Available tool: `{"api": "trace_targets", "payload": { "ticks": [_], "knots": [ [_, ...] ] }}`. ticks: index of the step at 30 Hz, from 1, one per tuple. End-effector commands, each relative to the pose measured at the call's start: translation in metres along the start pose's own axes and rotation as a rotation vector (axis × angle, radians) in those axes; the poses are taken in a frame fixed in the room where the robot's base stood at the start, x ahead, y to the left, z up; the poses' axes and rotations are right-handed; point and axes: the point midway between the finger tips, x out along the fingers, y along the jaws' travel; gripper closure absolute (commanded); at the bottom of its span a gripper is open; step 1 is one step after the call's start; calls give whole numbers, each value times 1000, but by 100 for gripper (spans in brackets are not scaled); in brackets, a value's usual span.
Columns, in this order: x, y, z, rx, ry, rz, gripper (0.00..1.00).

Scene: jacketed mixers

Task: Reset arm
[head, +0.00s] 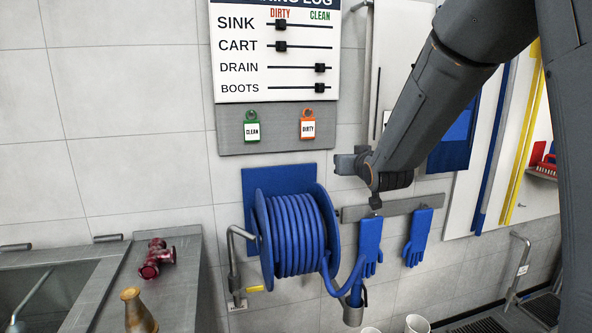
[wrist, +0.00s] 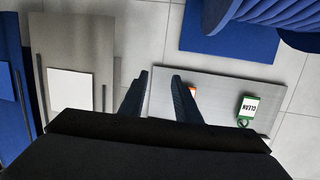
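My arm reaches in from the upper right of the head view, and my gripper (head: 348,163) is in front of the tiled wall. It is right of and above the blue hose reel (head: 296,233), and below right of the orange DIRTY tag (head: 308,126). In the wrist view the two dark fingers of my gripper (wrist: 159,77) stand apart with only wall and the grey panel's edge showing between them. The gripper is open and empty. The green CLEAN tag (wrist: 248,107) shows to the right of the fingers; the orange tag (wrist: 193,91) is mostly hidden behind one finger.
The cleaning log board (head: 276,55) has several sliders above the grey tag panel (head: 278,143). Blue gloves (head: 418,237) hang from a grey rail (head: 350,214). A steel counter (head: 185,275) bears a dark red fitting (head: 156,258) and a brass nozzle (head: 137,312).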

Motion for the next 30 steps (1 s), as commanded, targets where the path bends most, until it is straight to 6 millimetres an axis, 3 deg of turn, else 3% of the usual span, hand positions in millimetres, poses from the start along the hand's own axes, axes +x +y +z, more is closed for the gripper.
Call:
{"api": "trace_targets", "payload": {
  "ticks": [1,6,12,15,18,21,25,30],
  "knots": [
    [-15,4,31,3,-106,19,70],
    [-78,13,130,13,-457,66,70],
    [-179,12,224,35,-840,91,70],
    [-232,9,258,46,-1008,93,70],
    [-276,4,280,59,-1141,91,70],
    [-306,1,293,67,-1228,88,70],
    [-324,-2,300,71,-1281,85,70],
    [-326,-2,300,72,-1288,84,70]
  ]
}}
